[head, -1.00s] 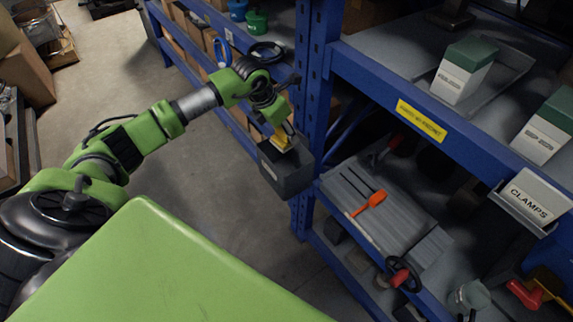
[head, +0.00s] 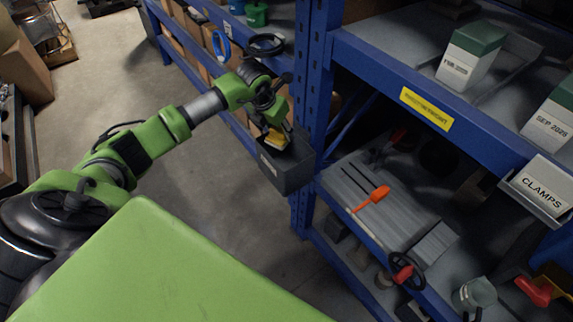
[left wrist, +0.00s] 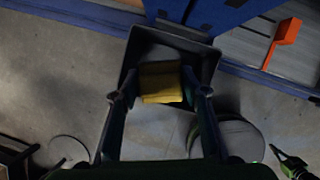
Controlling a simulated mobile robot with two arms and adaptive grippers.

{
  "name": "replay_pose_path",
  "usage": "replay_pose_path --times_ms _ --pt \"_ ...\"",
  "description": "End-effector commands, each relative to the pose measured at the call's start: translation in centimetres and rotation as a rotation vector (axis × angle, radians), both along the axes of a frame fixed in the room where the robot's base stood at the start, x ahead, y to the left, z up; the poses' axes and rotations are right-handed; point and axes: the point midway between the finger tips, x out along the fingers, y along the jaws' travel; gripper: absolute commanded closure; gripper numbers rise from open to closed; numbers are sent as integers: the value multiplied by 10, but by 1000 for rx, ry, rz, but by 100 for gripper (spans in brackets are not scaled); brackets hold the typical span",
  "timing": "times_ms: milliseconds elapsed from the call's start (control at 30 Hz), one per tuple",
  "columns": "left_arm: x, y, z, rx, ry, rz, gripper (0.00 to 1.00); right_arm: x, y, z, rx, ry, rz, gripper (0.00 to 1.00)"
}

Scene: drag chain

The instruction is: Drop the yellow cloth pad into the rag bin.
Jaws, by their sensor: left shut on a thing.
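The yellow cloth pad (head: 276,139) is small and folded. My left gripper (head: 270,128) is shut on it and holds it over the open top of the dark grey rag bin (head: 284,174), which is fixed at the blue shelf post. In the left wrist view the pad (left wrist: 161,82) sits between the two fingers of my left gripper (left wrist: 160,97), with the bin's rim (left wrist: 128,66) around and beyond it. How deep the pad is inside the bin is hard to tell. My right gripper is in neither view.
The blue shelf post (head: 309,100) stands right behind the bin. An orange-handled tool (head: 376,195) lies on the grey lower shelf to the right. A coiled blue cable (head: 221,45) hangs on the far shelf. The floor left of the bin is clear.

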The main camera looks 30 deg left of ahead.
Motion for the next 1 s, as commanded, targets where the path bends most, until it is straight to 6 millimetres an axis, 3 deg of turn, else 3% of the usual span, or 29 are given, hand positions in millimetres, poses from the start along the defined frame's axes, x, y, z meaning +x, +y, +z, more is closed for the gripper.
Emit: replay_pose_path --times_ms 167,200,267,300,667,767,1000 --pt "0 0 1 0 -1 0 76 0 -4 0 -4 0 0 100" --pt "0 0 1 0 -1 0 56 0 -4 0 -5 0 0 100" --pt "0 0 1 0 -1 0 41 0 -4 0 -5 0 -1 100" --pt "0 0 1 0 -1 0 39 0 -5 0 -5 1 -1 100" --pt "-1 0 3 0 0 -1 39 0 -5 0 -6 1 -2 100" --pt "-4 1 13 2 -2 0 39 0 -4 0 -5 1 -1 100" --pt "-24 1 59 3 -3 -2 39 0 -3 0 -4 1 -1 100"
